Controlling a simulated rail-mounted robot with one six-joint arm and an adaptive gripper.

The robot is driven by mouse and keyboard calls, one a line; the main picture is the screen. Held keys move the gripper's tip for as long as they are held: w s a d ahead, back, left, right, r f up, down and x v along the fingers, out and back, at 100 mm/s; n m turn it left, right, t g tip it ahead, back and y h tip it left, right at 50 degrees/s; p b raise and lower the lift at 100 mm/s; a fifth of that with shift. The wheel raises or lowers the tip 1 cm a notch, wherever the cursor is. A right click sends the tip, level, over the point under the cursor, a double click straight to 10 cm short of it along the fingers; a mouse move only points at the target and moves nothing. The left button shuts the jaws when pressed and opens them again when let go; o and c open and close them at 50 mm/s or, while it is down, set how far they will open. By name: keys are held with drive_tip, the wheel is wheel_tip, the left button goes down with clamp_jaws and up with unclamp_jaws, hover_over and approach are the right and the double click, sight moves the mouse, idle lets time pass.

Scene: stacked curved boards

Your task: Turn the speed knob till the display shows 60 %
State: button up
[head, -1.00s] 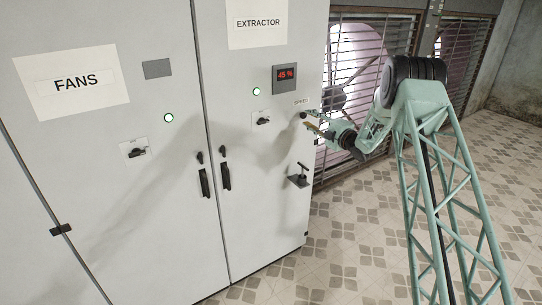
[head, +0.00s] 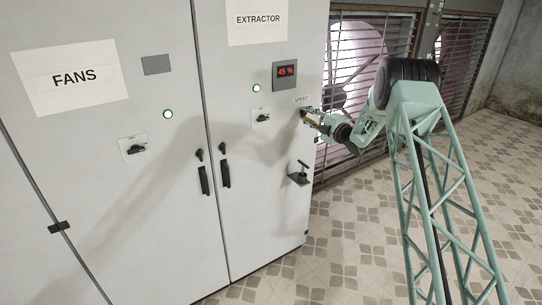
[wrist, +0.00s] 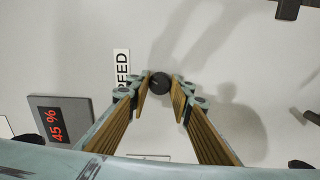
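The round black speed knob (wrist: 160,84) is on the extractor cabinet's grey door, beside the SPEED label (wrist: 122,69). My gripper (wrist: 161,88) is open, with one finger on each side of the knob. A small gap seems to show between the knob and each finger. In the head view my gripper (head: 309,117) is at the door just under the SPEED label (head: 302,98), and it mostly hides the knob. The display (head: 286,71) reads 45 % in red; it also shows in the wrist view (wrist: 56,123).
A rotary switch (head: 262,117) and a lit green lamp (head: 256,88) are left of the knob. A black T-shaped handle (head: 299,175) sticks out below. The FANS cabinet (head: 100,220) is at left. Barred fan openings (head: 362,85) are behind my arm.

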idle(0.3)
drive_tip(key=shift+m, duration=2)
drive_tip(key=shift+m, duration=0.6)
drive_tip(key=shift+m, duration=2)
